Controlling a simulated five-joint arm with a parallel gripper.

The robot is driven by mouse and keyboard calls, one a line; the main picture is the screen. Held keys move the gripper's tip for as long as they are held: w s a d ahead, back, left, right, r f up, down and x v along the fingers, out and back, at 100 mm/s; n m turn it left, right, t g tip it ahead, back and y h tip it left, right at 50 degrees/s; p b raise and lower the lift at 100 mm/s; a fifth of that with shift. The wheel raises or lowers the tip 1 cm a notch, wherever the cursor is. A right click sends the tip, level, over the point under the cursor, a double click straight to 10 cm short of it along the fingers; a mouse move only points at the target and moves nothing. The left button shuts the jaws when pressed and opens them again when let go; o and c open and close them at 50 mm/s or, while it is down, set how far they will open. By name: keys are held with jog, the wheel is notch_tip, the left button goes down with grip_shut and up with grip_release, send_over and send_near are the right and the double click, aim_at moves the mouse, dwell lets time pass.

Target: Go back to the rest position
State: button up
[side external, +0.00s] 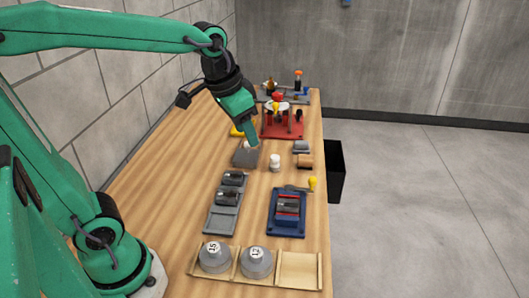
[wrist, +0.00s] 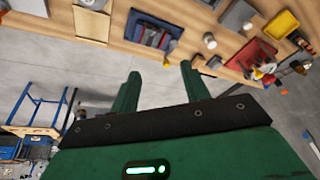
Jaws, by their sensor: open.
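My gripper (side external: 252,145) is in the side view above the far half of the wooden table (side external: 150,200), near a grey block and appearing just above it. In the wrist view its two green fingers (wrist: 160,82) are spread apart with nothing between them. They point towards the table edge and the floor beyond. No copper tube can be made out for certain in either view.
A blue vise-like fixture (side external: 287,228), a white cylinder (side external: 274,163) and a grey tray (side external: 221,220) with dark cylinders stand nearby. A wooden tray (side external: 300,270) holds two round weights. A red fixture (side external: 283,130) is behind; a black bin (side external: 336,172) stands right.

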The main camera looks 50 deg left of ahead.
jog(key=s+f+n+t, duration=0.1)
jog(key=s+f, duration=0.1)
jog(key=s, duration=0.8)
jog(key=shift+a+n+t, duration=0.35)
jog(key=shift+n+t, duration=0.05)
